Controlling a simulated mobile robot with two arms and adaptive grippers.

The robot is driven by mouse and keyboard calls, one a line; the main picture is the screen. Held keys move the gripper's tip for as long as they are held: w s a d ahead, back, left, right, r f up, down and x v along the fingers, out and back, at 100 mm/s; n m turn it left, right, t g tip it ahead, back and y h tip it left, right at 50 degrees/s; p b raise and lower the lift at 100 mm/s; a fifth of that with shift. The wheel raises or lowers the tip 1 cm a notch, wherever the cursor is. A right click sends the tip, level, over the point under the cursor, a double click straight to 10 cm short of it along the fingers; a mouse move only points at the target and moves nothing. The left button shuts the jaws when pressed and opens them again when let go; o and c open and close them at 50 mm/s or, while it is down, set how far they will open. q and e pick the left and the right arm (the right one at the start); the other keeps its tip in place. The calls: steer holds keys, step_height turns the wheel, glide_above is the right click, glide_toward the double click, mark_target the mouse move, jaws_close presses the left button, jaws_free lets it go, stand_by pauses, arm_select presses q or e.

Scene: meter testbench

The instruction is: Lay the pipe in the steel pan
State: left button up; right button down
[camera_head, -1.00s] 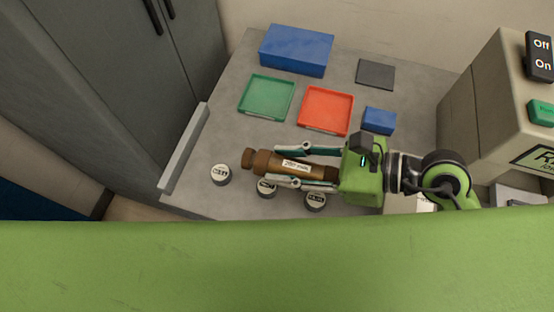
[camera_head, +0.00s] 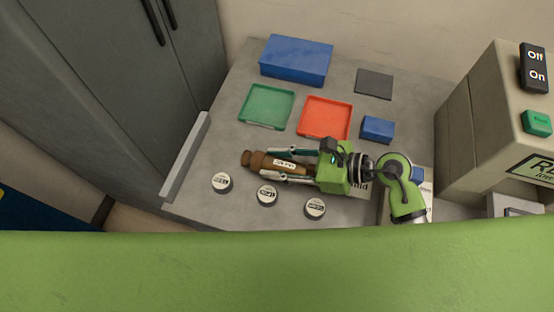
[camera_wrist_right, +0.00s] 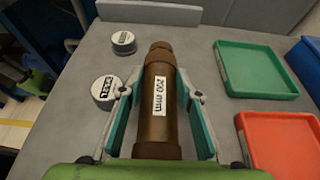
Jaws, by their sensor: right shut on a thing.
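The brown pipe (camera_head: 262,161) has a white label, which reads "200 mm" in the right wrist view (camera_wrist_right: 155,118). My right gripper (camera_head: 271,165) is shut on it, with a finger along each side. The pipe lies lengthwise between the fingers, its narrower end pointing away from the palm. In the head view it shows over the grey table, between the red tray and the round weights; I cannot tell its height. No steel pan can be clearly made out. A grey-rimmed item (camera_head: 427,205) is partly hidden behind my right arm. My left gripper is not in view.
A green tray (camera_head: 246,114), red tray (camera_head: 325,137), large blue box (camera_head: 296,60), small blue block (camera_head: 377,129) and dark square (camera_head: 374,84) occupy the table. Several round labelled weights, such as one (camera_head: 222,183), stand near the front. A beige machine (camera_head: 485,120) stands right.

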steer(key=shift+r, duration=0.1)
steer(key=c, duration=1.8)
jaws_free()
steer(key=shift+f, duration=0.25)
steer(key=shift+o, duration=0.2)
steer(key=shift+r, duration=0.1)
